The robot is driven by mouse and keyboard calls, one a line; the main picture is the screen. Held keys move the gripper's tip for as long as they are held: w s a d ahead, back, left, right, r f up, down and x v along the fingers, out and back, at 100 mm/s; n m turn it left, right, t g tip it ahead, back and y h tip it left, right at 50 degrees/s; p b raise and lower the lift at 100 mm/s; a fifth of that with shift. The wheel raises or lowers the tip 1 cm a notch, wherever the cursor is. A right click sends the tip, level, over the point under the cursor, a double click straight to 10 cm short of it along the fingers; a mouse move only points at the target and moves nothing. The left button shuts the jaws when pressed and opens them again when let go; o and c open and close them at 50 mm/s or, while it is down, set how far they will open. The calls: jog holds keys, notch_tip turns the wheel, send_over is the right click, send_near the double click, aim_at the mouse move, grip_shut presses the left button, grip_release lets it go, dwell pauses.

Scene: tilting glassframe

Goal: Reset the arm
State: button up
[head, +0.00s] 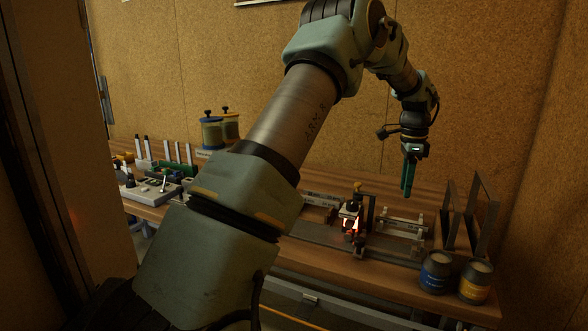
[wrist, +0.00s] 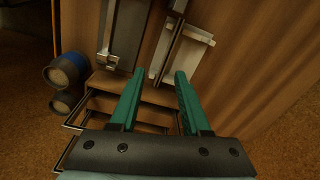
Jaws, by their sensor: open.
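My arm crosses the head view from the bottom left to the upper right. My gripper (head: 408,178) hangs from it, pointing down, above the right part of the wooden workbench (head: 330,275). In the wrist view my gripper (wrist: 156,76) shows two green fingers spread apart with nothing between them. It is open and empty, and its fingers appear clear of the bench top. My forearm hides part of the middle of the bench in the head view.
A small device with an orange glow (head: 350,220) stands on the bench. Upright dark panels (head: 483,215) stand at its right end, near a blue-labelled jar (head: 435,272) and a yellow-labelled jar (head: 475,281). A cork-coloured wall is behind.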

jog(key=a+n, duration=0.1)
jog(key=a, duration=0.3)
jog(key=s+a+n, duration=0.1)
jog(key=a+n, duration=0.1)
jog(key=a, duration=0.2)
jog(key=a+n, duration=0.2)
jog(key=a, duration=0.2)
jog(key=shift+s+a+r, duration=0.1)
jog(key=shift+s+a, duration=0.1)
jog(key=shift+s, duration=0.05)
jog(key=s+a+f+n, duration=0.2)
jog(key=s+a+n, duration=0.5)
jog(key=a, duration=0.5)
jog(key=s+a+f+n+t, duration=0.1)
jog(key=s+a+f+n, duration=0.1)
jog(key=s+a+n, duration=0.5)
jog(key=s+a, duration=0.5)
jog(key=shift+a, duration=0.2)
